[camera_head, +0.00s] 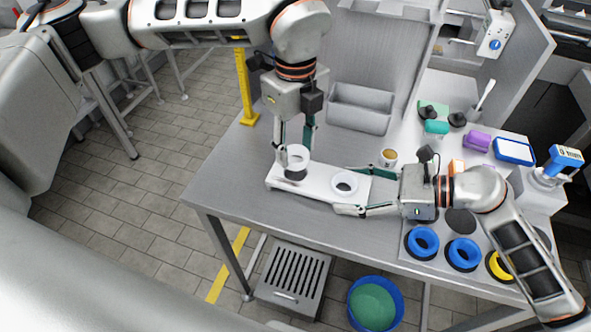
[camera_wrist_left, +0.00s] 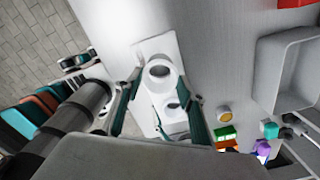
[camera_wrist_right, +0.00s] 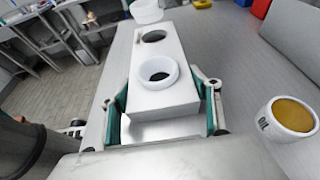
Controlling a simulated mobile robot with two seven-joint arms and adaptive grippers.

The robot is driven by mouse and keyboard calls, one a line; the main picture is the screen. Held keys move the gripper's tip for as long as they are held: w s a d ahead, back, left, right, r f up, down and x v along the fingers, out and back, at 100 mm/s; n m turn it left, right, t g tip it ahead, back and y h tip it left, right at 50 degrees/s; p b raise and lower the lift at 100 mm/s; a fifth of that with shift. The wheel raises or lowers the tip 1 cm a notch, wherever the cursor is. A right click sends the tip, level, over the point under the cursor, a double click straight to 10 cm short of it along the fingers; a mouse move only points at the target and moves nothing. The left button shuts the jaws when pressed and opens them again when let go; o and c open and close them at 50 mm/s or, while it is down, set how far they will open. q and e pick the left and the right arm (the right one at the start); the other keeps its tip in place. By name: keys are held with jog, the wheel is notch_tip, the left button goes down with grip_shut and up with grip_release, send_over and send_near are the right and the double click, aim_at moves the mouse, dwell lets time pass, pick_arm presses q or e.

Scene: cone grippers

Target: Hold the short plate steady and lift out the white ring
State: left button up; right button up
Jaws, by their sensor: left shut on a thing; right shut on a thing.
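The short plate (camera_head: 318,190) is a white slab with two holes on the table's front part. One white ring (camera_head: 297,155) is in my left gripper (camera_head: 295,148), which is shut on it. In the right wrist view that ring (camera_wrist_right: 147,11) hangs above the far hole (camera_wrist_right: 155,36), clear of the plate. A second white ring (camera_head: 344,183) sits in the hole nearer my right gripper (camera_head: 354,190). My right gripper is shut on the plate's right end, one finger along each long side. The left wrist view shows the held ring (camera_wrist_left: 161,73) between the left fingers.
A small cup marked OIL (camera_head: 389,156) stands behind the right gripper. A grey bin (camera_head: 360,108) is at the back. Blue rings (camera_head: 422,243) and a yellow ring lie at the front right, below my right arm. The table's left part is clear.

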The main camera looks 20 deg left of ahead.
jog(key=o, duration=1.4)
jog(key=v, duration=1.2)
